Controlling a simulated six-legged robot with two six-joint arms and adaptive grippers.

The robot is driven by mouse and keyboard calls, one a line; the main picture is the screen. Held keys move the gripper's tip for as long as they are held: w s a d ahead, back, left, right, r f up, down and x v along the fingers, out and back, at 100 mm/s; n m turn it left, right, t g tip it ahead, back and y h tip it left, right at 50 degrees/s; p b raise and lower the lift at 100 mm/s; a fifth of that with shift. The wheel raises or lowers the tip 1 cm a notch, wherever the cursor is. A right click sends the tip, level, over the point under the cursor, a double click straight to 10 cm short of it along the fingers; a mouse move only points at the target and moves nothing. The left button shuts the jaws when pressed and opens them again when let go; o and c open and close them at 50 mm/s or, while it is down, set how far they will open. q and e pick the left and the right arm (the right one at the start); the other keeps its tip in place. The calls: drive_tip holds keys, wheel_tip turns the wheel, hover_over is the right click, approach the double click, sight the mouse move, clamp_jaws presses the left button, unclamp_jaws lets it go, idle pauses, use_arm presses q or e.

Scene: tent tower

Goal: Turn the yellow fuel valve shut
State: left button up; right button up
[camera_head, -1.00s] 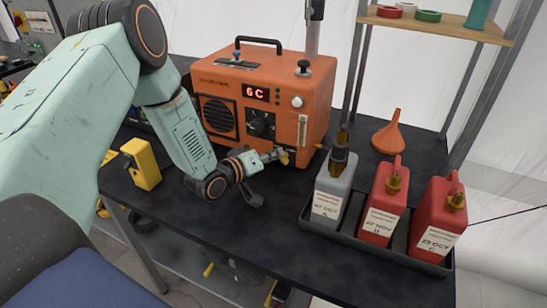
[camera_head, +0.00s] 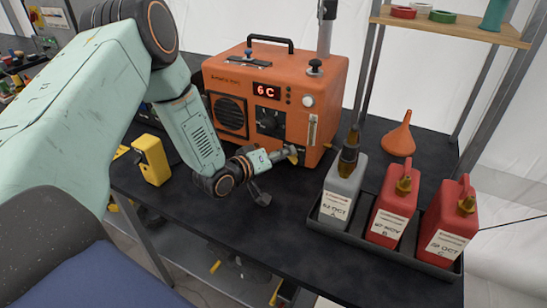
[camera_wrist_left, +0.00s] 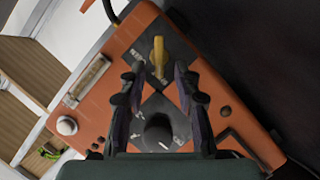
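The orange heater (camera_head: 285,85) stands on the dark table, its display reading 6 C. The yellow fuel valve (camera_wrist_left: 158,55) is on its front panel; in the left wrist view its handle lies just beyond and between my fingertips, pointing along the fingers. In the head view the valve (camera_head: 293,154) is small and partly hidden by my gripper. My left gripper (camera_wrist_left: 158,88) is open, its two dark fingers apart with nothing clearly held. In the head view it (camera_head: 280,157) is at the heater's lower front. I cannot tell whether a fingertip touches the valve. My right gripper is not in view.
A black tray (camera_head: 375,242) holds a grey can (camera_head: 343,190) and two red cans (camera_head: 388,215) right of the gripper. An orange funnel (camera_head: 398,138) stands behind them. A yellow box (camera_head: 152,160) sits left of my arm. A dark knob (camera_wrist_left: 157,132) is near the valve. The front table is clear.

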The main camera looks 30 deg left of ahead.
use_arm(q)
drive_tip(key=v, duration=0.7)
drive_tip(key=shift+s+a, duration=0.2)
drive_tip(key=shift+v, duration=2.2)
drive_tip(key=shift+d, duration=0.15)
drive_tip(key=shift+s, duration=0.15)
